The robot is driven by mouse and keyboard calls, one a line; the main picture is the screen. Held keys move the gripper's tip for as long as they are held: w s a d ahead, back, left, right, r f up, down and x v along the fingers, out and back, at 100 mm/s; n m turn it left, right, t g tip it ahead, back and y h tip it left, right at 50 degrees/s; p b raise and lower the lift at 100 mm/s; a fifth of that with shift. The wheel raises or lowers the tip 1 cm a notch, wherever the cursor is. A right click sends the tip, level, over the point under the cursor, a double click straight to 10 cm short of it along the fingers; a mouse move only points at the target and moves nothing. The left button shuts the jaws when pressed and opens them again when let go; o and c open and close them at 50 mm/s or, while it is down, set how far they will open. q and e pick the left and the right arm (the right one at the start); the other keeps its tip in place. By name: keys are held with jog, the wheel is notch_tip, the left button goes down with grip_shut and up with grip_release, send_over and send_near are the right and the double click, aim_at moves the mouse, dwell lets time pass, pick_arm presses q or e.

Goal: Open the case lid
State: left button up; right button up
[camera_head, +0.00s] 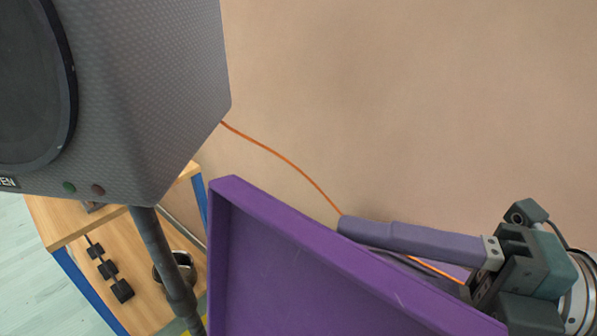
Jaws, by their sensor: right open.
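The purple case lid (290,275) stands raised in the lower middle, its inner face and rim toward me. The rest of the case is out of the picture. My right gripper (350,232) comes in from the right with its long purple-grey fingers at the lid's upper rim, pointing left. One finger shows in full; the other is mostly hidden behind the lid. The gripper is open. I cannot tell whether a finger touches the lid. My left gripper is not in view.
A large grey speaker (150,95) on a dark pole (165,265) fills the upper left. Behind it is a wooden shelf unit (65,215) with blue edges and small black blocks (110,270). An orange cable (280,158) hangs along the plain beige wall (400,100).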

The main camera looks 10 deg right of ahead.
jog(key=shift+x, duration=1.05)
jog(key=shift+c, duration=0.4)
grip_shut()
